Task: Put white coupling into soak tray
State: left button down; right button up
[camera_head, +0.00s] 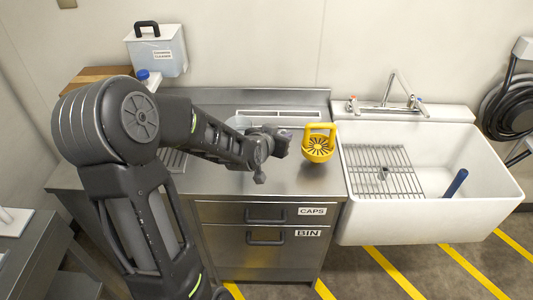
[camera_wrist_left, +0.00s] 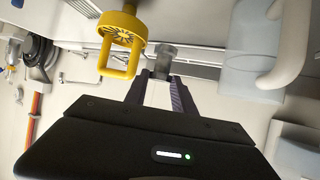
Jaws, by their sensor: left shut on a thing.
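My left gripper (camera_head: 280,143) is over the steel counter, left of the yellow basket-like holder. In the left wrist view its fingers (camera_wrist_left: 159,95) are shut on a small pale piece (camera_wrist_left: 158,92), with a grey cylindrical end (camera_wrist_left: 163,58) showing beyond the fingertips. It looks like the white coupling, but the fingers hide part of it. In the head view the held piece cannot be made out. My right gripper is not in view.
A yellow holder with a handle (camera_head: 318,147) stands on the counter's right. Beside it is a white sink (camera_head: 440,215) with a wire rack (camera_head: 372,160) and a blue stick (camera_head: 456,182). A lidded container (camera_head: 158,55) and blue-capped bottle (camera_head: 143,75) stand back left.

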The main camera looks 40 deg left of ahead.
pick_arm(q)
jog(key=shift+s+a+r, duration=0.1)
jog(key=shift+s+a, duration=0.05)
jog(key=shift+a, duration=0.3)
jog(key=shift+s+a+r, duration=0.1)
jog(key=shift+s+a, duration=0.05)
jog(key=shift+a, duration=0.25)
jog(key=shift+f, duration=0.1)
jog(key=shift+f+p, duration=0.35)
jog(key=shift+f, duration=2.5)
notch_tip(320, 180, down, 4)
jog(key=shift+p, duration=0.35)
jog(key=shift+f, duration=0.1)
